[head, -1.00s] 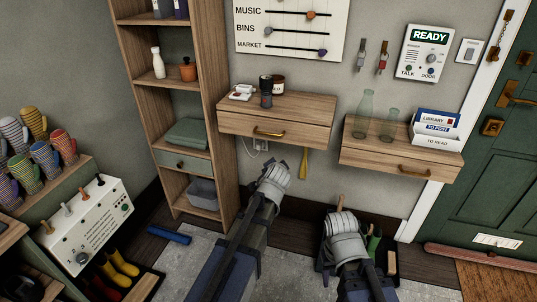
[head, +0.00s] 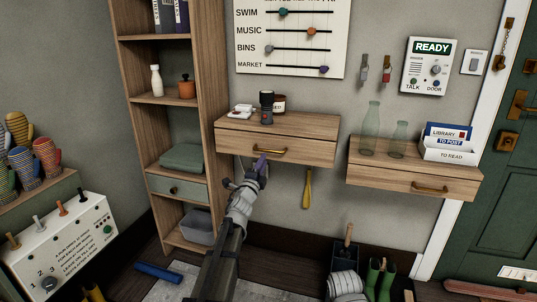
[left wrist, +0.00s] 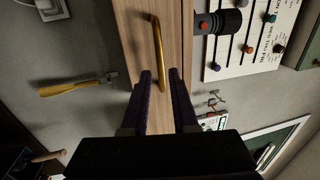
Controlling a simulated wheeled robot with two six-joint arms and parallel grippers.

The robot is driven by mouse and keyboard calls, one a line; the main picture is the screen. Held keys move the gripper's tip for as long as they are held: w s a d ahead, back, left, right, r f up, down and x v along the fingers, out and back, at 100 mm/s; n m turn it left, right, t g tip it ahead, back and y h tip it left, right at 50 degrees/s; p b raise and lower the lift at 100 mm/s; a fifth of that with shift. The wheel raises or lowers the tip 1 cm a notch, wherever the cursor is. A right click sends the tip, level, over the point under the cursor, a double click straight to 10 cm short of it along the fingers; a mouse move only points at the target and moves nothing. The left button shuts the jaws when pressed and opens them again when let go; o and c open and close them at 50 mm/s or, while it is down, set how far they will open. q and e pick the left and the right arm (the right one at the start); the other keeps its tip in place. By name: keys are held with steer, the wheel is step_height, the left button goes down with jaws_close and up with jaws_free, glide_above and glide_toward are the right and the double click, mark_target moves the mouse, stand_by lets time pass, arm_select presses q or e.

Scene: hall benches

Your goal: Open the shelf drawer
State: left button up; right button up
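A wooden wall shelf with a drawer (head: 240,147) hangs in the middle, with a brass bar handle (head: 270,153) on its front. The drawer looks shut. My left gripper (head: 260,164) is just below and in front of the handle's left end. In the left wrist view the two dark fingers (left wrist: 161,75) are apart, with the handle (left wrist: 157,40) beyond them and its near end between them in the picture. I cannot tell whether they touch. A tall shelf unit also has a grey-green drawer (head: 180,189) with a dark knob, shut.
A second wall drawer (head: 390,179) with glass bottles and a letter box is to the right. Green boots (head: 380,281) stand below.

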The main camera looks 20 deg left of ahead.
mark_target(268, 151)
arm_select(q)
steer(key=w, duration=0.3)
steer(key=w+r+p, duration=0.1)
steer(key=w, duration=0.3)
steer(key=shift+w+d+r, duration=0.15)
steer(key=shift+w+r, duration=0.05)
jaws_close()
steer(key=shift+s, duration=0.15)
stand_by(1.1)
